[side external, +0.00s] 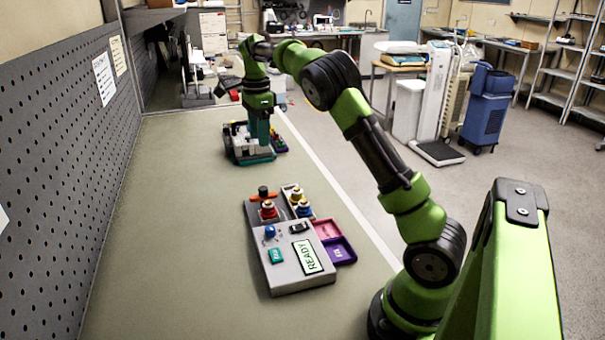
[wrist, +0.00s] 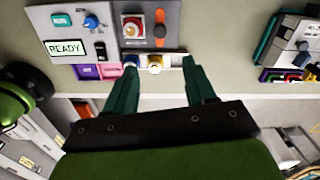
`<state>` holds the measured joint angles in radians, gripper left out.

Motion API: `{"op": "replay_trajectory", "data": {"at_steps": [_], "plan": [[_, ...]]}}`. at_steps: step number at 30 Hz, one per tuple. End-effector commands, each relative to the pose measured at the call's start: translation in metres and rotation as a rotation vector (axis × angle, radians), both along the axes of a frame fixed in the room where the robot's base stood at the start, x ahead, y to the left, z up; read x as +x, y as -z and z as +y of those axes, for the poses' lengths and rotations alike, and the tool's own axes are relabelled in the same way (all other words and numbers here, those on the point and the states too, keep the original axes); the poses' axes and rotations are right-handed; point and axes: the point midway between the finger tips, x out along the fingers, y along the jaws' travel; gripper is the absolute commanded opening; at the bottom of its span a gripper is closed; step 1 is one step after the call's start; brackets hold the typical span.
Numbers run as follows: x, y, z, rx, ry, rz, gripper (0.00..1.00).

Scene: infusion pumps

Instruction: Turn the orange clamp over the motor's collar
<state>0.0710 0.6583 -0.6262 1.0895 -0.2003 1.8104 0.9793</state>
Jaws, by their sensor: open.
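The near pump unit (side external: 290,262) is a grey box with a READY display. The orange clamp (side external: 255,196) is a short bar with a dark knob, behind a red-topped motor (side external: 268,211) at the unit's far end. In the wrist view the clamp (wrist: 159,38) stands beside the motor (wrist: 133,27), apart from it, not across its collar. My gripper (side external: 259,133) points down in front of or over the far unit in the side view; its height is unclear. In the wrist view my gripper (wrist: 159,64) is open, with nothing held between its teal fingers.
A second device (side external: 243,145) stands farther back on the table (side external: 185,220). Beside the near unit are motors with yellow and blue parts (side external: 303,208), and pink (side external: 326,230) and purple (side external: 342,250) trays. A pegboard wall (side external: 65,160) bounds the left. The table between the units is clear.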

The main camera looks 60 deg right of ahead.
Motion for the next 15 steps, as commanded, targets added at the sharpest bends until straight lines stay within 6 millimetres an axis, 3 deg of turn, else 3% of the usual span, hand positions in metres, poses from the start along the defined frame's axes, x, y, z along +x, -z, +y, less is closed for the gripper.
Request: {"op": "replay_trajectory", "data": {"at_steps": [15], "plan": [[-0.001, 0.105, 0.001, 0.001, -0.005, 0.004, 0.55]]}}
